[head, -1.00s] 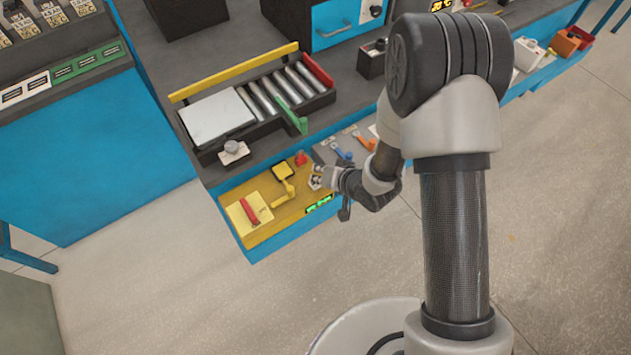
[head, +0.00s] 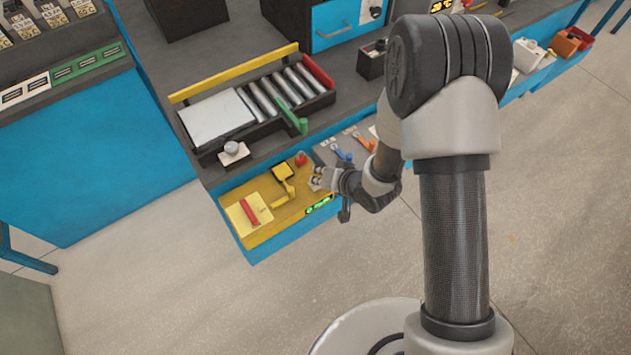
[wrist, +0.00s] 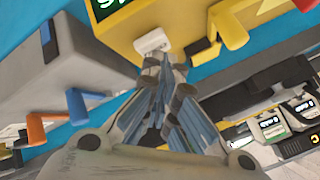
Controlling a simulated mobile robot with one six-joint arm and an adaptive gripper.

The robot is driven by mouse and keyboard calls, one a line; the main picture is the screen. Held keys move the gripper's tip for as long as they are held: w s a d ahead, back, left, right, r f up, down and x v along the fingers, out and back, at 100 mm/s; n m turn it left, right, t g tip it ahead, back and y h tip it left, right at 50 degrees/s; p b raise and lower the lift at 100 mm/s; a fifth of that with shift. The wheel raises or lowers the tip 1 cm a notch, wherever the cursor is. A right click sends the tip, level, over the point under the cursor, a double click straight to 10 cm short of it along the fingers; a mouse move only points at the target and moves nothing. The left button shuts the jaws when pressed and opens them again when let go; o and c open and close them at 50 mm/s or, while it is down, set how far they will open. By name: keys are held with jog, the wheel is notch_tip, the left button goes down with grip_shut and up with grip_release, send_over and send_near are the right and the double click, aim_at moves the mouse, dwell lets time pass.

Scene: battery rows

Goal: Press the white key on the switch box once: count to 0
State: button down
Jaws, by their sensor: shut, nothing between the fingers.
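The yellow switch box (head: 270,221) is on the lower blue-fronted ledge in the head view. Its green-lit display (head: 319,204) is on the near edge, and the display also shows cut off at the top of the wrist view (wrist: 108,4). The white key (wrist: 152,41) sits on the yellow face in the wrist view. My gripper (wrist: 163,62) is shut and empty, with its fingertips right at the lower edge of the white key. I cannot tell whether they touch it. In the head view my gripper (head: 322,180) covers the key. The digits are not readable.
On the yellow box are a yellow lever (head: 285,183), a red handle (head: 250,213) and a red knob (head: 301,159). Beside it, a grey box carries a blue lever (head: 343,154) and an orange lever (head: 367,143). A roller tray (head: 262,128) stands behind.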

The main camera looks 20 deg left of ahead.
jog(key=shift+r+p, duration=0.3)
jog(key=shift+r, duration=0.25)
jog(key=shift+r+p, duration=2.1)
jog(key=shift+r, duration=0.4)
